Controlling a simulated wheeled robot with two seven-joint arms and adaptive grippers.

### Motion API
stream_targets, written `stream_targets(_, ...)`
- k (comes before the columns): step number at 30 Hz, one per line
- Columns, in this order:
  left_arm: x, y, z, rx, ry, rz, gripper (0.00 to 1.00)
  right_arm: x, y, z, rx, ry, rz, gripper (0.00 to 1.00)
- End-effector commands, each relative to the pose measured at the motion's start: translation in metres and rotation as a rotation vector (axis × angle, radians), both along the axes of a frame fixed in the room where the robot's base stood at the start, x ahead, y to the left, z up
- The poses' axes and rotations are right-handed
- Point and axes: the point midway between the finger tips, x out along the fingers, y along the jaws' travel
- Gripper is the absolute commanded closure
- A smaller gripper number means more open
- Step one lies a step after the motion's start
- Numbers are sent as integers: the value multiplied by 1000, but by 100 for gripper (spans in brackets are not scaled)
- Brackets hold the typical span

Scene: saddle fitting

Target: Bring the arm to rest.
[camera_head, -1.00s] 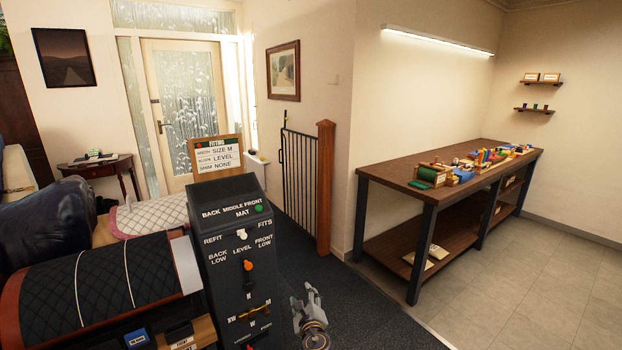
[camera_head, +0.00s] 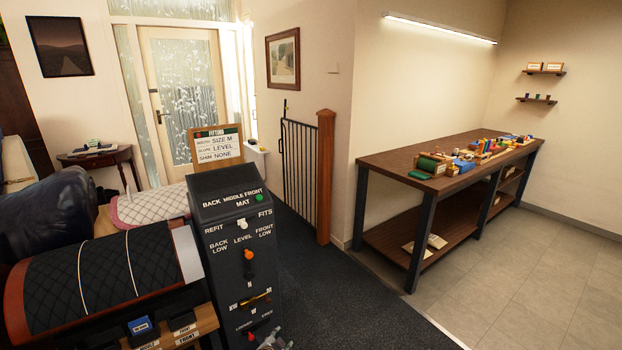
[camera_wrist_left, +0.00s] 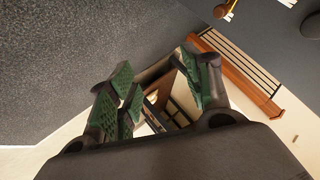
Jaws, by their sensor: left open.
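My left gripper (camera_head: 272,341) shows only in part at the bottom edge of the head view, close to the lower right of the dark control box (camera_head: 232,235). In the left wrist view the same gripper (camera_wrist_left: 165,85) has its green-padded fingers spread apart, with nothing held between them. The orange lever (camera_head: 249,254) on the box stands near the LEVEL label. My right gripper is in neither view.
The quilted black saddle pad (camera_head: 95,280) lies left of the box. A workbench (camera_head: 420,175) with several coloured items stands at the right. A dark gate (camera_head: 299,180) with a wooden post stands behind. The dark carpet (camera_head: 350,300) between box and bench is clear.

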Motion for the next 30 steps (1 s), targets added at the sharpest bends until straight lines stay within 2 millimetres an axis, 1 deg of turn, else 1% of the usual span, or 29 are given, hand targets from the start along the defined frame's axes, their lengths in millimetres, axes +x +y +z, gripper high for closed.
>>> stream_targets(1,-14,13,-20,-42,35,40,50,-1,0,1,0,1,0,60)
stream_targets(3,-31,28,-43,-84,75,86,50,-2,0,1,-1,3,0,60)
stream_targets(5,-47,41,-61,-113,106,125,50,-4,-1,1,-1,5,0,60)
stream_targets(6,-58,50,-73,-127,128,148,50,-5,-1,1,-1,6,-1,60)
stream_targets(8,-75,62,-91,-148,158,183,50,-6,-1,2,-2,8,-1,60)
stream_targets(9,-87,70,-102,-159,180,207,50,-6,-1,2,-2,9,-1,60)
stream_targets(11,-106,82,-119,-173,211,242,50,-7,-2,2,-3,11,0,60)
stream_targets(12,-119,90,-130,-180,233,264,50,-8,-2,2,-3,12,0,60)
stream_targets(14,-139,101,-145,-188,265,297,50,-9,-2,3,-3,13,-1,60)
stream_targets(15,-153,109,-155,-192,286,319,50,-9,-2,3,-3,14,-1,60)
stream_targets(17,-174,119,-169,-195,318,349,50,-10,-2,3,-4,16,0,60)
stream_targets(21,-226,143,-200,-197,391,418,50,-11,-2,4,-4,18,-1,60)
stream_targets(23,-250,152,-212,-194,421,442,50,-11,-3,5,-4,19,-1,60)
stream_targets(26,-290,167,-229,-185,467,481,50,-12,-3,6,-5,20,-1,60)
stream_targets(27,-307,172,-236,-180,487,494,50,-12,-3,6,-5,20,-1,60)
stream_targets(29,-332,180,-245,-174,514,514,50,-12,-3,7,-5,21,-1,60)
stream_targets(30,-349,185,-250,-170,533,526,50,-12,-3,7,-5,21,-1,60)
